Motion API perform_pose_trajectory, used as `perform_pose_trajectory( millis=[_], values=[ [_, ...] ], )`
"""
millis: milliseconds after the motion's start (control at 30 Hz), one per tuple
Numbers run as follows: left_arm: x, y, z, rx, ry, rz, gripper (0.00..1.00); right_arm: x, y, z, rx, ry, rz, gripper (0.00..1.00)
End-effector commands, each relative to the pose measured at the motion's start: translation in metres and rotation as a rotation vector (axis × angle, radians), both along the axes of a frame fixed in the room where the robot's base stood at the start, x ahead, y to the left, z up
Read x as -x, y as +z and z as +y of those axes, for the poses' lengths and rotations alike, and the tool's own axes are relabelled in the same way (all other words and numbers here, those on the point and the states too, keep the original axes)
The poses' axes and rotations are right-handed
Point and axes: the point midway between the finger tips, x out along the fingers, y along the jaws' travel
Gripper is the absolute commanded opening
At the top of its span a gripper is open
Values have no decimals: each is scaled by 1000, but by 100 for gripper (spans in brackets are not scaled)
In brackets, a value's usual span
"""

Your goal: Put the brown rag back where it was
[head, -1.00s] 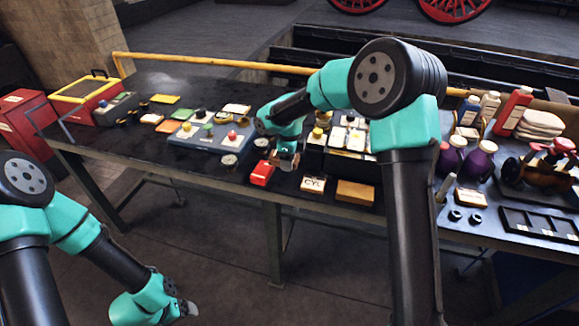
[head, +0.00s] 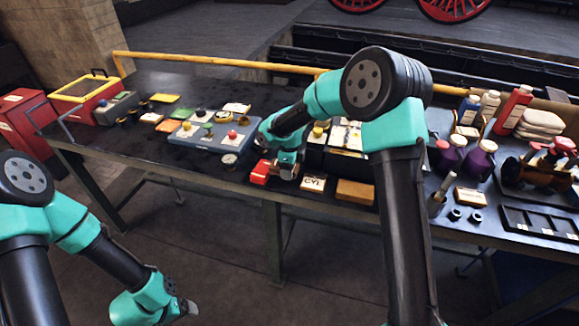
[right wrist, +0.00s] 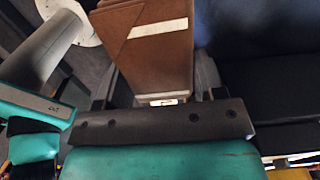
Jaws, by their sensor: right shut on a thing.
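The brown rag (right wrist: 155,50) fills the upper middle of the right wrist view, folded, with a pale stripe across it. My right gripper (head: 287,170) is shut on it. In the head view the gripper hangs low at the table's front, between a red box and a white box marked CYL, and the rag is mostly hidden by the gripper. I cannot tell whether the rag touches the table. My left gripper (head: 187,309) is low at the left, off the table; its fingers are too small and dark to read.
A red box (head: 260,172), the CYL box (head: 312,184) and an orange-brown block (head: 355,192) line the front edge. A blue-grey board (head: 203,140) with knobs lies left. Bottles (head: 480,158) and a black tray (head: 540,225) stand right. Bare table lies at left front.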

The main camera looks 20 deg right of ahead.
Motion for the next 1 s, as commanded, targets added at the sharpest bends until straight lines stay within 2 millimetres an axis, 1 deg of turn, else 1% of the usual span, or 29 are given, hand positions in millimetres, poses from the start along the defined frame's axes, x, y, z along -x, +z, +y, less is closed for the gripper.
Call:
perform_pose_trajectory(
  millis=[33, 267, 500, 633, 767, 867, 1000],
  values=[
    [0, 0, 0, 0, 0, 0, 89, 0, 0, 0, 0, 0, 0, 66],
    [0, 0, 0, 0, 0, 0, 89, 0, 0, 0, 0, 0, 0, 88],
    [0, 0, 0, 0, 0, 0, 89, 0, 0, 0, 0, 0, 0, 89],
    [0, 0, 0, 0, 0, 0, 89, 0, 5, 0, 0, 0, 0, 89],
    [0, 0, 0, 0, 0, 0, 89, -1, 17, 0, -1, 0, -4, 89],
    [0, 0, 0, 0, 0, 0, 89, -1, 32, 0, 0, 0, -5, 89],
    [0, 0, 0, 0, 0, 0, 89, -1, 58, 0, 0, 0, -4, 89]
  ],
)
